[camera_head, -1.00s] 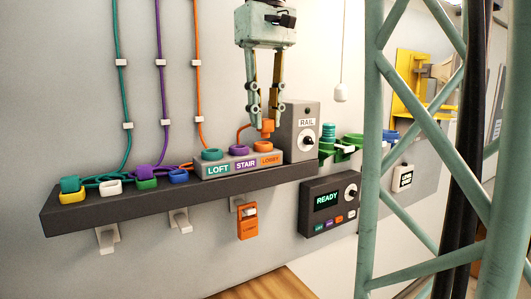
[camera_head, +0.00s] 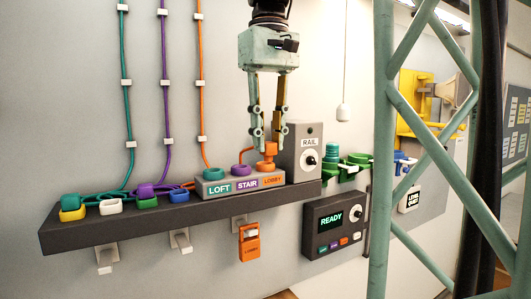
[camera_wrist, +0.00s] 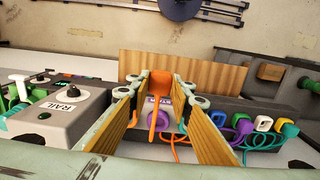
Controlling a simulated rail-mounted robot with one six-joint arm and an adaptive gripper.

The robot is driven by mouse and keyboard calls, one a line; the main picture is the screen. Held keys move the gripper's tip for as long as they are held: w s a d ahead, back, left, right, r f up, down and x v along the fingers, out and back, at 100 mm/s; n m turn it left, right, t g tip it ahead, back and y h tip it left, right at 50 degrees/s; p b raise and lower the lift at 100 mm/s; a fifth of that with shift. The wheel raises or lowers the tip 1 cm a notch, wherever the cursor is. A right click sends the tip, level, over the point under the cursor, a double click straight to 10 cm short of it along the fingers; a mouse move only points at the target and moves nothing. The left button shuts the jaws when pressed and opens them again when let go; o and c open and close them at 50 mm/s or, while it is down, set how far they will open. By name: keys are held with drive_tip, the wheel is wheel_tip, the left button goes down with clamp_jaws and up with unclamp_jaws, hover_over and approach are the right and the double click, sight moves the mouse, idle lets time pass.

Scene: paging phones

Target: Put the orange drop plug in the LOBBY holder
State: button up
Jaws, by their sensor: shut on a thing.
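The orange drop plug (camera_head: 270,148) is between the fingertips of my gripper (camera_head: 267,142), which is shut on it. In the wrist view the plug (camera_wrist: 157,82) shows between the two fingers, with its orange cord hanging toward the camera. The plug is right over the orange ring of the LOBBY holder (camera_head: 265,165), at the right end of the labelled grey block. Whether it is seated in the ring or just above it I cannot tell. The LOFT holder (camera_head: 213,174) has a teal ring and the STAIR holder (camera_head: 241,170) a purple one.
The grey RAIL box (camera_head: 304,158) stands close to the right of the plug. The dark shelf (camera_head: 120,229) carries coloured holders to the left, with a teal plug (camera_head: 70,202) and a purple plug (camera_head: 145,190). A READY panel (camera_head: 335,225) is below the shelf.

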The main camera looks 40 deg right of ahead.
drive_tip(key=w+d, duration=0.3)
drive_tip(key=w+d+f+p, duration=0.1)
drive_tip(key=w+d, duration=0.2)
drive_tip(key=w, duration=0.1)
drive_tip(key=w+d+p, duration=0.1)
drive_tip(key=w+d, duration=0.2)
drive_tip(key=w, duration=0.1)
drive_tip(key=shift+w+d+f, duration=0.1)
drive_tip(key=shift+d+f, duration=0.1)
drive_tip(key=shift+d, duration=0.1)
idle(0.3)
drive_tip(key=shift+f+p, duration=0.4)
drive_tip(key=shift+f, duration=1.35)
drive_tip(key=shift+f, duration=0.3)
drive_tip(key=o, duration=0.9)
drive_tip(key=shift+r, duration=0.1)
drive_tip(key=shift+r, duration=6.2)
